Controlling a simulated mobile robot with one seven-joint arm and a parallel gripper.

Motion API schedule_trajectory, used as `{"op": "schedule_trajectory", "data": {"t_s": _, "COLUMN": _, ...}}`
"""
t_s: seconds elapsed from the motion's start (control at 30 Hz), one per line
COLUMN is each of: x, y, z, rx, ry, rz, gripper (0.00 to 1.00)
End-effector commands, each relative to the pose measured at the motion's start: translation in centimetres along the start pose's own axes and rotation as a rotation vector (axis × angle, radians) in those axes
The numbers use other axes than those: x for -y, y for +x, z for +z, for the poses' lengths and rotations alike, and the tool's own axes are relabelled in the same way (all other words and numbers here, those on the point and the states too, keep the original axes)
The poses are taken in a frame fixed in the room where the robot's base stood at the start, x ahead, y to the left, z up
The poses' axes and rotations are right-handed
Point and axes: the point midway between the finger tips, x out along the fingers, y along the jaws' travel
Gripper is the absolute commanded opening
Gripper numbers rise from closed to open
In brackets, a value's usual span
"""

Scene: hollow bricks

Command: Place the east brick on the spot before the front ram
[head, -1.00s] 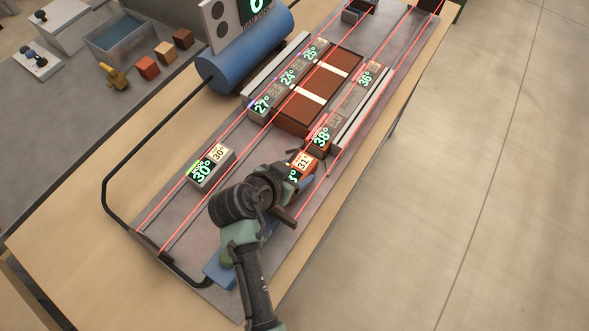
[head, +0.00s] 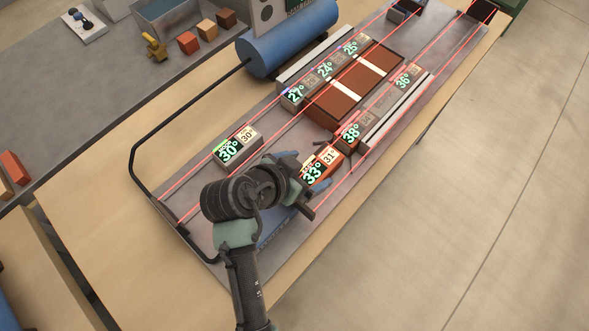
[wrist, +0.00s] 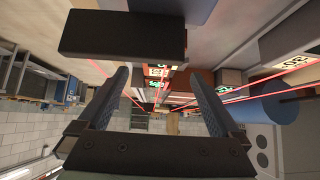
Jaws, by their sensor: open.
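An orange-red brick (head: 322,165) with labels 33° and 31° sits on the grey bed, just before my gripper. A grey brick (head: 237,146) labelled 30° stands apart to its left. No readable mark tells me which brick is the east one. My gripper (head: 300,180) is open and empty, low over the near end of the bed. In the wrist view its blue-grey fingers (wrist: 158,76) stand wide apart, with the orange-red brick (wrist: 157,72) seen beyond them. I cannot tell which part is the front ram, nor see a marked spot.
Red lines run along the bed. A dark block (wrist: 120,36) looms close in the wrist view.

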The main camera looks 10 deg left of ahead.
Motion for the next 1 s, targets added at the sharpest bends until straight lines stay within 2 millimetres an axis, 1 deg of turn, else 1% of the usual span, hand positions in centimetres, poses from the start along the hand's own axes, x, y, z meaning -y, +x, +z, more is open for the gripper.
{"op": "schedule_trajectory", "data": {"t_s": 0.03, "x": 0.1, "y": -1.2, "z": 0.1, "rx": -0.001, "ry": -0.002, "rz": -0.004, "gripper": 1.00}}
{"op": "schedule_trajectory", "data": {"t_s": 0.1, "x": 0.1, "y": -2.6, "z": 0.0, "rx": -0.002, "ry": -0.001, "rz": -0.002, "gripper": 1.00}}
{"op": "schedule_trajectory", "data": {"t_s": 0.23, "x": 0.1, "y": -4.5, "z": 0.0, "rx": -0.001, "ry": -0.002, "rz": -0.002, "gripper": 1.00}}
{"op": "schedule_trajectory", "data": {"t_s": 0.37, "x": 0.0, "y": -5.5, "z": 0.0, "rx": -0.001, "ry": -0.001, "rz": 0.001, "gripper": 1.00}}
{"op": "schedule_trajectory", "data": {"t_s": 0.5, "x": 0.0, "y": -5.8, "z": -0.1, "rx": -0.001, "ry": 0.000, "rz": -0.001, "gripper": 1.00}}
{"op": "schedule_trajectory", "data": {"t_s": 0.57, "x": 0.3, "y": -5.9, "z": -0.6, "rx": -0.009, "ry": 0.002, "rz": -0.014, "gripper": 1.00}}
{"op": "schedule_trajectory", "data": {"t_s": 0.6, "x": 0.7, "y": -6.0, "z": -1.4, "rx": -0.021, "ry": 0.004, "rz": -0.033, "gripper": 1.00}}
{"op": "schedule_trajectory", "data": {"t_s": 0.67, "x": 1.7, "y": -6.4, "z": -3.5, "rx": -0.052, "ry": 0.007, "rz": -0.083, "gripper": 1.00}}
{"op": "schedule_trajectory", "data": {"t_s": 0.77, "x": 3.9, "y": -8.0, "z": -9.0, "rx": -0.152, "ry": 0.009, "rz": -0.211, "gripper": 1.00}}
{"op": "schedule_trajectory", "data": {"t_s": 0.8, "x": 4.8, "y": -9.1, "z": -11.8, "rx": -0.208, "ry": 0.008, "rz": -0.270, "gripper": 1.00}}
{"op": "schedule_trajectory", "data": {"t_s": 0.87, "x": 5.8, "y": -11.1, "z": -16.1, "rx": -0.306, "ry": 0.004, "rz": -0.357, "gripper": 1.00}}
{"op": "schedule_trajectory", "data": {"t_s": 0.9, "x": 6.3, "y": -12.7, "z": -18.9, "rx": -0.378, "ry": 0.002, "rz": -0.410, "gripper": 1.00}}
{"op": "schedule_trajectory", "data": {"t_s": 0.97, "x": 6.6, "y": -15.4, "z": -22.9, "rx": -0.491, "ry": -0.002, "rz": -0.480, "gripper": 1.00}}
{"op": "schedule_trajectory", "data": {"t_s": 1.0, "x": 6.5, "y": -17.4, "z": -25.5, "rx": -0.571, "ry": -0.004, "rz": -0.520, "gripper": 1.00}}
